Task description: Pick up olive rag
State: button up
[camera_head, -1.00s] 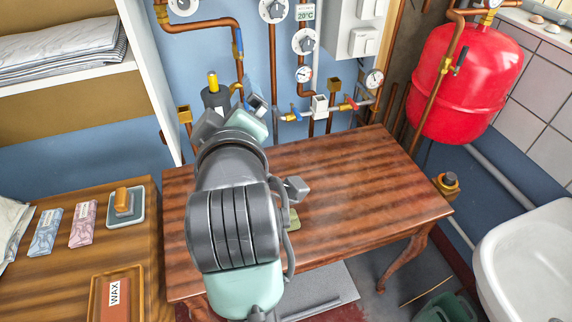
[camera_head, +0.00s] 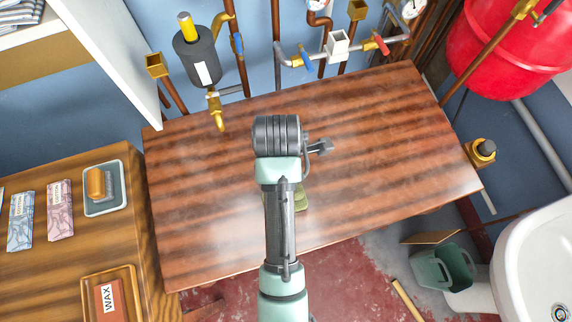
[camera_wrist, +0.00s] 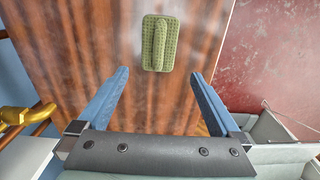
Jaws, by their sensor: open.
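The olive rag (camera_wrist: 159,43) lies folded on the wooden table, with a raised fold along its middle. In the head view only a part of the rag (camera_head: 301,197) shows beside my arm; the rest is hidden. My gripper (camera_wrist: 160,82) is open and empty in the wrist view, its two blue fingers spread apart. The rag is beyond the fingertips, roughly centred between them and not touched. In the head view the gripper's fingers are hidden behind my arm.
The wooden table (camera_head: 390,150) is otherwise clear. Copper pipes and a brass tap (camera_head: 218,110) stand at its back edge. A side counter at left holds a brush on a tray (camera_head: 104,190) and a wax box (camera_head: 109,297). A white sink (camera_head: 540,260) and green bucket (camera_head: 446,268) are at right.

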notch_tip(320, 180, down, 5)
jog(key=shift+s+r, duration=0.1)
jog(key=shift+s, duration=0.05)
jog(key=shift+w+f, duration=0.15)
jog(key=shift+f, duration=1.5)
jog(key=shift+w+f, duration=0.1)
jog(key=shift+f, duration=1.5)
jog(key=c, duration=1.1)
